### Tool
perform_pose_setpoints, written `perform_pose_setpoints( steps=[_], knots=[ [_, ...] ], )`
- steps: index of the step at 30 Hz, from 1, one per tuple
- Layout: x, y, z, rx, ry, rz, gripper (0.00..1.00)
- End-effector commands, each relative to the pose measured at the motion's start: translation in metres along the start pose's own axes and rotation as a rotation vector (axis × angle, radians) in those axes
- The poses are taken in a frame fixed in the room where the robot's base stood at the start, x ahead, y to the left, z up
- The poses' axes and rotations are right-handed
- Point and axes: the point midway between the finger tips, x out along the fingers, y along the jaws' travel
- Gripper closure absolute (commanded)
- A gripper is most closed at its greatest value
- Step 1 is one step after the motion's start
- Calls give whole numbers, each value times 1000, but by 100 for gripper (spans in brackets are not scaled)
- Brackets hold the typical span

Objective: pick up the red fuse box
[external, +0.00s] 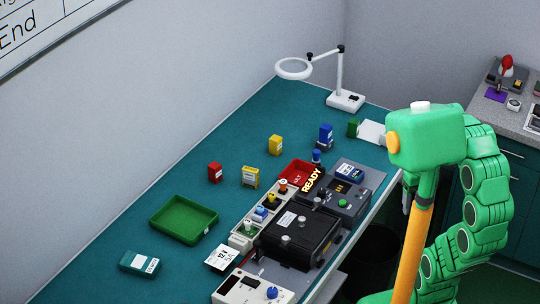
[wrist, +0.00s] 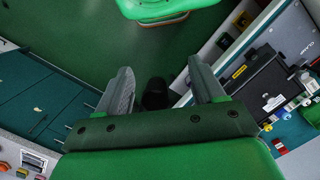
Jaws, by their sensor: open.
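The red fuse box (external: 215,172) is a small upright block with a white label. It stands on the teal bench top in the external view, left of the yellow blocks and behind the green tray. My gripper (wrist: 163,84) is open in the wrist view, with nothing between its two grey fingers. It hangs over the floor beside the bench, well away from the fuse box. In the external view my arm is at the right, off the bench's near edge, and the fingers are hard to make out. I cannot pick out the fuse box for sure in the wrist view.
An empty-looking green tray (external: 184,219) and a teal labelled box (external: 139,262) lie at the bench's left. Yellow (external: 275,144) and blue (external: 326,135) blocks, a red bin (external: 297,173) and a black test unit (external: 297,238) stand to the right. A magnifier lamp (external: 345,100) is behind.

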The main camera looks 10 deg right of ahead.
Motion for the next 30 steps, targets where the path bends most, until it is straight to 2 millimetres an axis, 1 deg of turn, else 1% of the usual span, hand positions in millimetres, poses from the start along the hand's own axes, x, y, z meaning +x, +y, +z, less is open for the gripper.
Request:
perform_pose_setpoints(
  steps=[11, 14, 17, 20, 21, 23, 24, 29, 30],
  knots=[
    [-9, -2, -53, -37, 89, 28, 32],
    [-12, -5, -71, -49, 122, 35, 32],
    [-15, -8, -95, -66, 162, 44, 32],
    [-21, -15, -126, -90, 219, 51, 32],
    [-24, -19, -141, -102, 247, 54, 32],
    [-28, -26, -165, -119, 289, 57, 32],
    [-32, -31, -181, -131, 319, 58, 32],
    [-41, -56, -240, -181, 429, 58, 32],
    [-45, -64, -255, -193, 461, 54, 32]
  ],
)
